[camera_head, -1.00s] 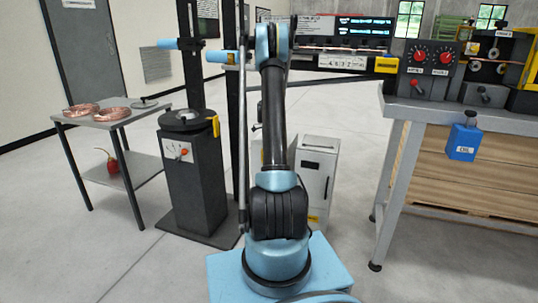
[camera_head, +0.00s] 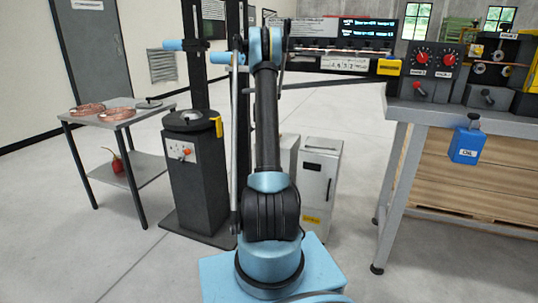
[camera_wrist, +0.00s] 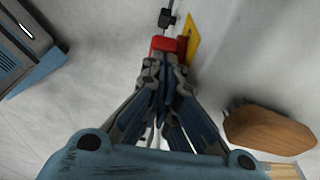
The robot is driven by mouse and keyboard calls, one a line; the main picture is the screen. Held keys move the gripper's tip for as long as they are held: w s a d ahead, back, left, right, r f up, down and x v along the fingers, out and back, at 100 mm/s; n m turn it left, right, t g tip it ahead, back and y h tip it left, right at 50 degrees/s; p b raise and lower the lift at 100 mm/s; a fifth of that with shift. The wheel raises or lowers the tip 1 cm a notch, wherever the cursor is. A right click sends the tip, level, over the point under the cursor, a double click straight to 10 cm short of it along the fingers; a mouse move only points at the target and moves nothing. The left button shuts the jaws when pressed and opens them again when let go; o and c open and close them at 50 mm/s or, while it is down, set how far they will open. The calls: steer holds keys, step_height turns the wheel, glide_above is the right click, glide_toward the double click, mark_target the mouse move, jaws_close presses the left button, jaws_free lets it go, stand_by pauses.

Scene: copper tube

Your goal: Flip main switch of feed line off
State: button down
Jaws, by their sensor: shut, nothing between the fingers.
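My gripper (camera_wrist: 165,66) shows in the wrist view with its fingers together and nothing between them. A red block-like part (camera_wrist: 166,45) lies just at or beyond the fingertips; I cannot tell whether they touch it. A yellow plate (camera_wrist: 190,37) stands beside it and a small black part (camera_wrist: 166,18) above it. I cannot tell for certain whether this is the main switch. In the head view, the control panel on the right bench has red knobs (camera_head: 422,58) and a red-tipped lever (camera_head: 418,87). My gripper is not discernible there.
The grey bench (camera_head: 402,112) stands at the right with a blue container (camera_head: 466,145) hanging at its edge. A dark pedestal (camera_head: 197,190) and a side table with copper coils (camera_head: 117,113) stand left. A light cabinet (camera_head: 320,175) stands behind my arm. Open floor lies in front.

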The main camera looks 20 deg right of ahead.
steer(key=shift+w+a+f, duration=0.2)
steer(key=shift+w+a, duration=0.3)
steer(key=shift+a, duration=0.1)
steer(key=shift+w+a+f, duration=0.15)
steer(key=shift+w+a, duration=0.35)
steer(key=shift+a, duration=0.1)
stand_by(0.7)
steer(key=shift+s+d+r, duration=0.25)
steer(key=shift+d+r, duration=0.05)
steer(key=shift+r, duration=0.15)
steer(key=shift+s+d+r, duration=0.3)
steer(key=shift+d+r, duration=0.05)
steer(key=shift+r, duration=0.2)
steer(key=shift+s+d+r, duration=0.25)
steer(key=shift+d+r, duration=0.1)
steer(key=shift+r, duration=0.2)
steer(key=w+a+r, duration=0.4)
steer(key=a+r, duration=0.1)
steer(key=r, duration=0.2)
steer(key=shift+r, duration=0.4)
